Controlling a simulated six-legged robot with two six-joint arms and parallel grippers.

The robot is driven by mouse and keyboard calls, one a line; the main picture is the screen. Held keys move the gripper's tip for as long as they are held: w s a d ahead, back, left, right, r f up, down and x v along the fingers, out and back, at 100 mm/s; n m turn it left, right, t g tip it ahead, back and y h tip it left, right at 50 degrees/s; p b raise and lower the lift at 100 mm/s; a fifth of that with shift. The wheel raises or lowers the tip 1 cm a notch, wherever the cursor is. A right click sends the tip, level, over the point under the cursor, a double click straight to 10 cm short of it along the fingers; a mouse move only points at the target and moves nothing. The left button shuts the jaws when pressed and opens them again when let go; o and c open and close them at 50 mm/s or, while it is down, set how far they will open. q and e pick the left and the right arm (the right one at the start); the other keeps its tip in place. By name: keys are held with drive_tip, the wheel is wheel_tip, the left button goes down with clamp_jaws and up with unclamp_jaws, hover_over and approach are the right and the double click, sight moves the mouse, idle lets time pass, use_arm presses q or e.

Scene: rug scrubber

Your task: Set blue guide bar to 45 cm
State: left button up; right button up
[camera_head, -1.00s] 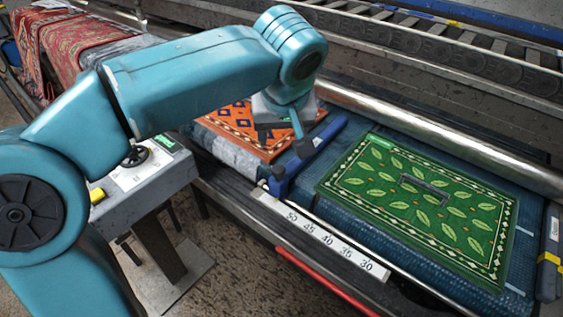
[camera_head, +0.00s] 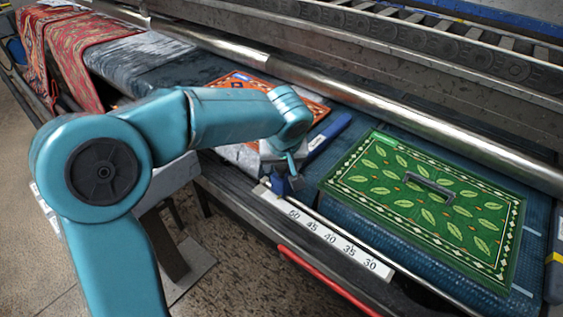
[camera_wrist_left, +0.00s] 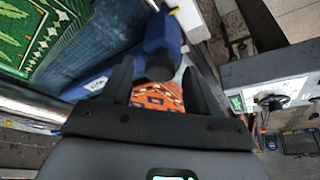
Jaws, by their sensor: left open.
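The blue guide bar (camera_head: 330,134) lies across the machine bed between the orange and green rugs. Its near end block sits by the 50 end of the white scale (camera_head: 325,236), which reads 50, 45, 40, 35, 30 from left to right. My left gripper (camera_head: 285,176) is over that end block and partly hides it. In the left wrist view, the open fingers (camera_wrist_left: 160,85) point toward the blue end block (camera_wrist_left: 161,32) and its dark knob (camera_wrist_left: 160,66). The knob appears near the fingertips; contact cannot be told. My right gripper is not in view.
A green leaf-patterned rug (camera_head: 390,190) with a grey handle lies right of the bar. An orange rug (camera_head: 238,78) lies left of it. A steel roller (camera_head: 400,119) runs behind. A grey control panel (camera_wrist_left: 270,92) shows at right in the wrist view.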

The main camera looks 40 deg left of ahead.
use_arm(q)
drive_tip(key=shift+w, duration=0.1)
clamp_jaws()
drive_tip(key=shift+d, duration=0.15)
drive_tip(key=s+d+b, duration=0.1)
drive_tip(key=d+b, duration=0.2)
drive_tip(key=d, duration=0.7)
drive_tip(key=shift+d+b, duration=0.25)
drive_tip(key=shift+b, duration=0.15)
drive_tip(key=shift+d, duration=0.1)
unclamp_jaws()
drive_tip(key=shift+r, duration=0.1)
